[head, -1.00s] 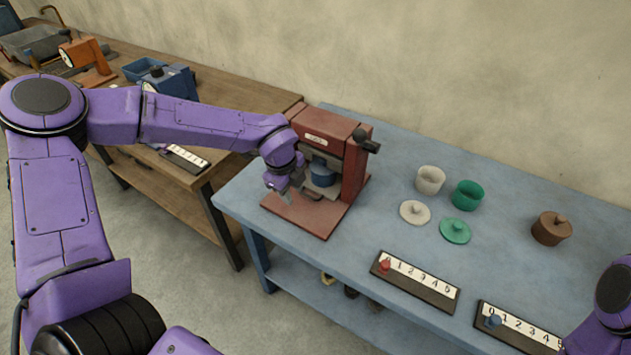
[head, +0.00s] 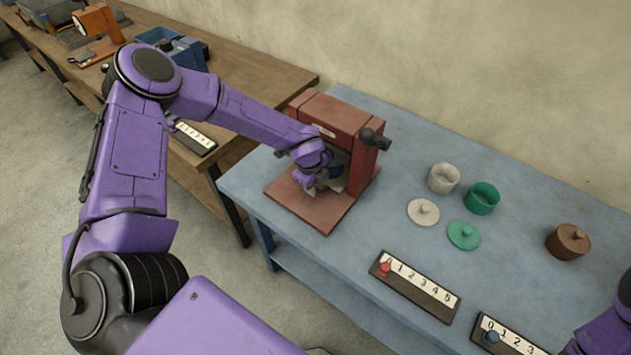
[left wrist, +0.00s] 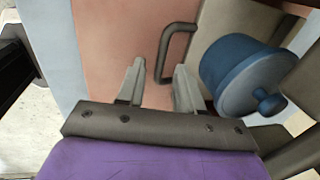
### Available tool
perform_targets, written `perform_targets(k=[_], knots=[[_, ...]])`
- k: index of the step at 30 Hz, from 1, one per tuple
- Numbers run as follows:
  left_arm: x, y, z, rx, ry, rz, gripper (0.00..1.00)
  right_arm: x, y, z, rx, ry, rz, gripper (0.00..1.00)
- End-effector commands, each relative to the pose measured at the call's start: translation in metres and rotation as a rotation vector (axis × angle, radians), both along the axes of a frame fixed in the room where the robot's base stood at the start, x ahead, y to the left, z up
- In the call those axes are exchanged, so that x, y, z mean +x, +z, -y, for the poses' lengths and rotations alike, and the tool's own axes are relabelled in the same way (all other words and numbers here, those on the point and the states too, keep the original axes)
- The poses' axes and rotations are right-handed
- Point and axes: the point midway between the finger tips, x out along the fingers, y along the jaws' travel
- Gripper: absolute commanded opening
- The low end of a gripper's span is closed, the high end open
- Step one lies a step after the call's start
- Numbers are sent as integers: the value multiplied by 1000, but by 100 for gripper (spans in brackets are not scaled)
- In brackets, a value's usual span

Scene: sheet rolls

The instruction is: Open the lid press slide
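The lid press (head: 340,118) is a reddish-brown frame on a flat base (head: 312,212), with a dark knob (head: 375,139) on its side. A blue lidded pot (head: 335,171) sits inside it, partly hidden by my left gripper (head: 314,188). In the left wrist view the pot (left wrist: 235,70) is at the right, beside a dark bar handle (left wrist: 178,40) at the edge of a grey-beige slide plate (left wrist: 225,28). My left gripper (left wrist: 160,68) is open, and the handle's near end shows between its fingertips. I cannot tell whether they touch. My right gripper is out of view.
On the blue table (head: 370,215) stand a cream pot (head: 443,180), a green pot (head: 482,199), their lids (head: 423,211) (head: 463,235) and a brown lidded pot (head: 567,242). Two number strips (head: 414,287) (head: 510,338) lie near the front edge. A wooden bench (head: 255,80) adjoins at left.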

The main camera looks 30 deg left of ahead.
Motion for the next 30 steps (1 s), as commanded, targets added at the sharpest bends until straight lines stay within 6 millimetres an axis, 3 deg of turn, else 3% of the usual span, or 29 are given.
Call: perform_targets(k=[8,11,12,30], knots=[[2,-3,1,-1,-2,1,36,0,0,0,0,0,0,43],[1,-3,1,-1,-2,1,3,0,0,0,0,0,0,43],[1,-3,1,-1,-2,1,0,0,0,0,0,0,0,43],[1,-3,1,0,-2,0,0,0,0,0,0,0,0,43]])
